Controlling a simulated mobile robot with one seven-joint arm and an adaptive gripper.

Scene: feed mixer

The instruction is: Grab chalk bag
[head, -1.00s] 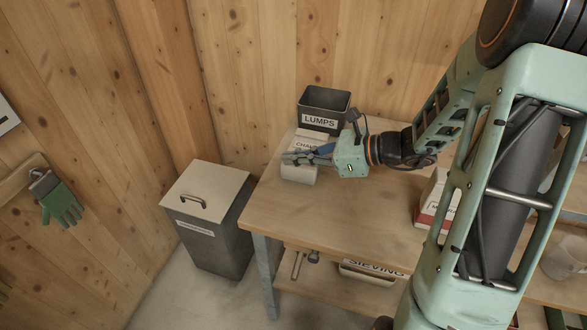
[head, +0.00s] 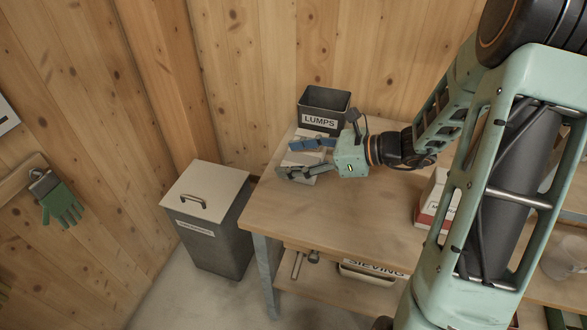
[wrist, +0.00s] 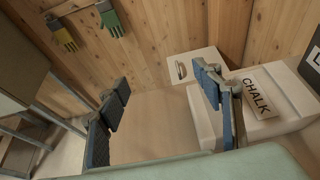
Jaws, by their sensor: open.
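The chalk bag (head: 301,158) is a pale block-shaped bag on the left end of the wooden table, in front of the LUMPS bin. In the wrist view the bag (wrist: 283,88), with its CHALK label, is at the right. My gripper (head: 298,157) is open, its fingers spread over the bag in the head view and partly covering it. In the wrist view the right finger of my gripper (wrist: 158,88) overlaps the bag. A pale part of the bag shows left of that finger, and most is right of it. Contact cannot be told.
The dark LUMPS bin (head: 324,108) stands behind the bag. The wooden table (head: 335,215) is clear in front. A red and white box (head: 430,200) is further right, partly behind my arm. A lidded grey bin (head: 208,220) stands on the floor at left.

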